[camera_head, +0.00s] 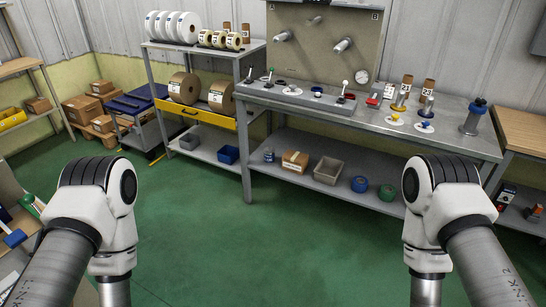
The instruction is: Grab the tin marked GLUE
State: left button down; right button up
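I cannot make out a tin with a readable GLUE label. A small blue-and-white container (268,155) stands on the lower shelf of the workbench, left of a cardboard box (295,161); its label is too small to read. A dark box or can (505,194) with a pale label sits on the lower shelf at the far right, also unreadable. My two arms come in at the lower left and lower right, and their ends run off the bottom edge. Neither gripper shows.
The green floor (270,255) ahead is clear.

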aim_at(268, 152)
jog(key=i+z, duration=0.25)
jog(key=i, duration=0.35)
jog(key=i+z, duration=0.2)
jog(key=i, duration=0.45)
jog(key=i+j+z, duration=0.25)
jog(key=i, duration=0.35)
jog(key=i+j, duration=0.1)
jog(key=i, duration=0.25)
jog(key=i+j+z, duration=0.1)
jog(key=i, duration=0.2)
